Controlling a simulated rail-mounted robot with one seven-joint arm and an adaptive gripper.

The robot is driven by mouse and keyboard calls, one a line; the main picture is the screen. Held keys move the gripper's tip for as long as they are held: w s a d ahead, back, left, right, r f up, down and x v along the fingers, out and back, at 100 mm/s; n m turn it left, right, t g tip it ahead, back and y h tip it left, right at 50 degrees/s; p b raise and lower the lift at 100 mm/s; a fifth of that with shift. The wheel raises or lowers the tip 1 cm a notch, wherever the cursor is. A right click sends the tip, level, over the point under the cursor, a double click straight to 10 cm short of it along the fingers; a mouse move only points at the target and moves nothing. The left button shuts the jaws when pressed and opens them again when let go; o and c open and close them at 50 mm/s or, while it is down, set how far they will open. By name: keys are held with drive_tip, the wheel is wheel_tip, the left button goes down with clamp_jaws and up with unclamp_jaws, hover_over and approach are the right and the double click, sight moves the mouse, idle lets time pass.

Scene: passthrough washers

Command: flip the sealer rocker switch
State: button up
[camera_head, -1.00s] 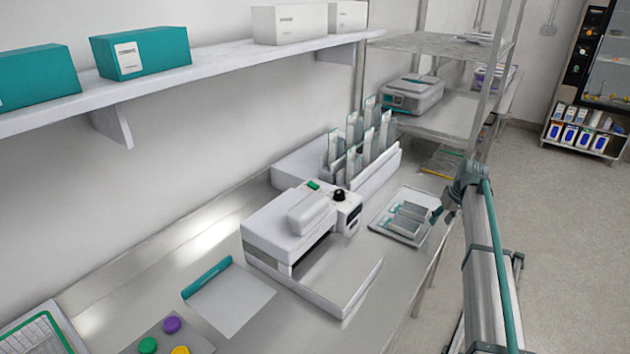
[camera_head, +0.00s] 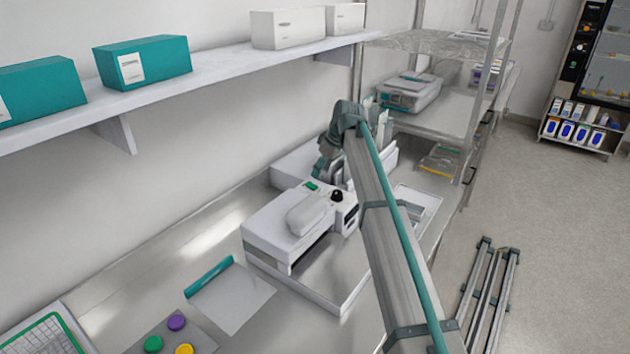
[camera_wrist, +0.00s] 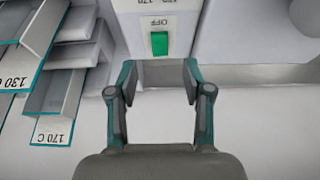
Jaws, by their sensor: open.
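The sealer (camera_head: 297,228) is a white machine on the steel bench, with a black knob (camera_head: 336,196) on its top. Its green rocker switch (camera_head: 312,186) sits on the top near the back edge. In the wrist view the green switch (camera_wrist: 159,43) shows below an upside-down "OFF" label, just ahead of my fingertips and roughly centred between them. My gripper (camera_wrist: 160,75) is open and empty. In the head view my gripper (camera_head: 325,172) is just behind the sealer, beside the switch, partly hidden by my own arm. I cannot tell the exact height gap.
A tray (camera_head: 432,200) lies right of the sealer. A wall shelf (camera_head: 220,72) with boxes runs above. The bench in front of the sealer holds a sheet (camera_head: 232,300).

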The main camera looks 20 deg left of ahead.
sight(313, 186)
drive_tip(key=p+x, duration=0.2)
drive_tip(key=x, duration=0.5)
